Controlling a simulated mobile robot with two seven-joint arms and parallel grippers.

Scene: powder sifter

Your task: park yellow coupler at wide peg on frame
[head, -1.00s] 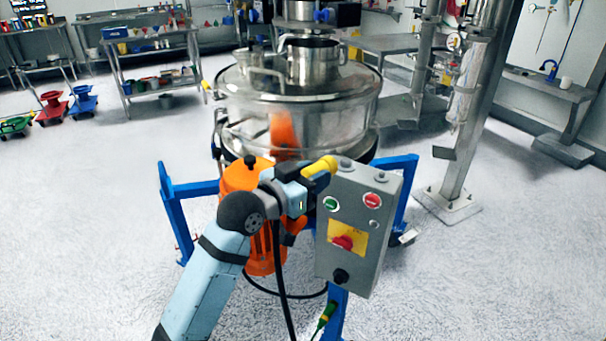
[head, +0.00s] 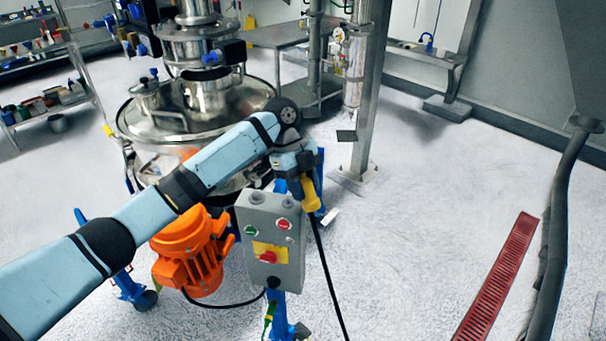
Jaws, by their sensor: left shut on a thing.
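The yellow coupler (head: 310,194) is held in my left gripper (head: 302,176), just right of and above the grey control box. It points downward, and a black cable hangs below it to the floor. My left gripper is shut on it; the fingers are small and partly hidden. The blue frame (head: 280,312) shows below the control box and in pieces around the sifter. The wide peg cannot be made out; the arm, gripper and box cover part of the frame. My right gripper is out of view.
The grey control box (head: 268,232) stands close to the coupler. An orange motor (head: 195,255) is left of it, and the steel sifter (head: 175,125) is behind my arm. A steel post (head: 368,100) rises behind right. The floor at right is open up to a red grate (head: 497,280).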

